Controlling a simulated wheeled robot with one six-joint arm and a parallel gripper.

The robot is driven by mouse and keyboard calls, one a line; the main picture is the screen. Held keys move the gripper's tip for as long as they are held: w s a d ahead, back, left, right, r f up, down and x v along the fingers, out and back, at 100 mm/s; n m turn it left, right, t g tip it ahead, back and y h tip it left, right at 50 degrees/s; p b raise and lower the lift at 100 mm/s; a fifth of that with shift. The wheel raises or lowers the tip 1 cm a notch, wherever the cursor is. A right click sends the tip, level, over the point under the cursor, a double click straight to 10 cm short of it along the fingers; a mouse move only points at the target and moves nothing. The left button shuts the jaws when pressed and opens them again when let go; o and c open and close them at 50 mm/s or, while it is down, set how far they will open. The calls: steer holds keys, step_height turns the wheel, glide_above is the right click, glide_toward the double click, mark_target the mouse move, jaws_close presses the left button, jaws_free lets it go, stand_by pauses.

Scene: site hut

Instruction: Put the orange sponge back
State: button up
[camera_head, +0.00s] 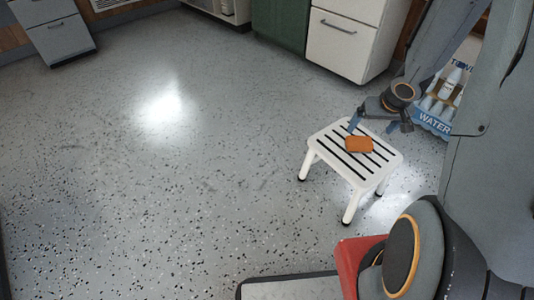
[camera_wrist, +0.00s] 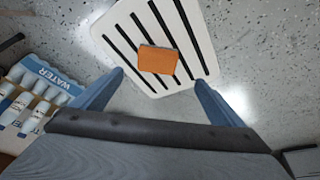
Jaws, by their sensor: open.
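The orange sponge (camera_head: 359,144) lies flat on a white step stool (camera_head: 333,141) with dark slots in its top. In the wrist view the sponge (camera_wrist: 158,59) lies on the slotted top of the stool (camera_wrist: 192,22), beyond my fingertips. My gripper (camera_head: 379,126) is above the stool's far side in the head view. In the wrist view my gripper (camera_wrist: 158,76) is open, with its blue fingers spread wide apart. Nothing is between the fingers, and the sponge looks apart from them.
A pack of water bottles (camera_head: 437,101) stands right of the stool, and also shows at the left of the wrist view (camera_wrist: 40,85). White drawers (camera_head: 343,40) and a green cabinet (camera_head: 280,27) line the back. The speckled floor (camera_head: 150,190) to the left is clear.

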steer(key=s+a+r+n, duration=0.25)
steer(key=a+r, duration=0.35)
steer(key=a, duration=0.6)
steer(key=s+a+r+n, duration=0.1)
steer(key=s+a+r, duration=0.2)
steer(key=a+r, duration=0.55)
steer(key=s+a+r+n+g+y, duration=0.1)
steer(key=s+a+r+n+g, duration=0.1)
steer(key=s+a, duration=0.7)
steer(key=s+a+r+n+g, duration=0.2)
steer(key=s+a, duration=0.8)
steer(key=s, duration=0.3)
steer(key=shift+a+y, duration=0.15)
steer(key=shift+y, duration=0.25)
steer(key=d+r+m+p, duration=0.3)
steer(key=d+r+p, duration=0.7)
steer(key=r+p, duration=0.3)
steer(key=d+r+m+h+p, duration=0.1)
steer(key=d+r+m+p, duration=0.2)
steer(key=d+r+p, duration=0.7)
step_height(320, 180, up, 4)
steer(key=p, duration=0.8)
steer(key=shift+s+d+f, duration=0.15)
steer(key=shift+d, duration=0.25)
